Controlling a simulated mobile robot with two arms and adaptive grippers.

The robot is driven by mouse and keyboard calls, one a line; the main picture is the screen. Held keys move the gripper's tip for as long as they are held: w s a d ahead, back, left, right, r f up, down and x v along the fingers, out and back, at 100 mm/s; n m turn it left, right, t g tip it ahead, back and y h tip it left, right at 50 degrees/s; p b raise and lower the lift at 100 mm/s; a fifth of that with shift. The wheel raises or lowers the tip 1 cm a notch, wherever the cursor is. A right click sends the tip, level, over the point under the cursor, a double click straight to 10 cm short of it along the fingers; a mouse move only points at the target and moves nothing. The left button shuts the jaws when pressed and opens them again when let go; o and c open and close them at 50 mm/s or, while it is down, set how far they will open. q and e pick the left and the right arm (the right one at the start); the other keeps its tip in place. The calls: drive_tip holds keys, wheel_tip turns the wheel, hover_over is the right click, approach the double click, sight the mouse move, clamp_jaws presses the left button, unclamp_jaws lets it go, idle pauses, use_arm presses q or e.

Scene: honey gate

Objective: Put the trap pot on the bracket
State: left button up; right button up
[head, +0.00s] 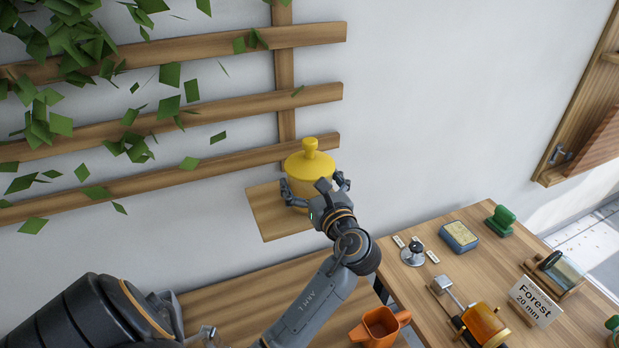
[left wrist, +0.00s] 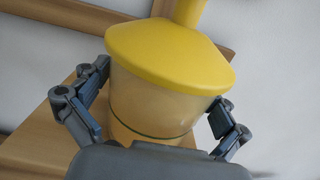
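The trap pot (head: 309,164) has a yellow knobbed lid and a pale yellow body, and looks upright. It is over the right part of the bracket (head: 268,216), a small wooden shelf at the wall. I cannot tell whether its base touches the shelf. My left gripper (head: 314,187) has a finger on each side of the pot's body, below the lid. In the left wrist view the pot (left wrist: 157,95) stands between both fingers, with the bracket (left wrist: 45,140) behind. Whether the pads press on it is unclear. My right gripper is not in view.
A wooden trellis (head: 200,45) with leaves is on the wall above the bracket. An orange jug (head: 378,327) stands low at the bottom. The right table holds an amber jar (head: 485,323), a "Forest 20 mm" sign (head: 535,298), a blue box (head: 459,237) and a green-handled stamp (head: 500,219).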

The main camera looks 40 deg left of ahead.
use_arm(q)
drive_tip(key=shift+r, duration=0.15)
drive_tip(key=shift+d+r, duration=0.1)
drive_tip(key=shift+r, duration=0.05)
drive_tip(key=shift+s+d, duration=0.2)
drive_tip(key=shift+d, duration=0.15)
drive_tip(key=v, duration=0.1)
drive_tip(key=b+v, duration=0.1)
drive_tip(key=v, duration=0.1)
drive_tip(key=b+v, duration=0.1)
drive_tip(key=v, duration=0.1)
drive_tip(key=shift+f, duration=0.25)
drive_tip(key=b+v, duration=0.1)
drive_tip(key=v, duration=0.5)
drive_tip(key=shift+r, duration=0.25)
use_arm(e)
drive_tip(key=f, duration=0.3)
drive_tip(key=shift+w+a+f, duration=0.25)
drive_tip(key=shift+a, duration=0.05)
use_arm(q)
drive_tip(key=shift+s, duration=0.1)
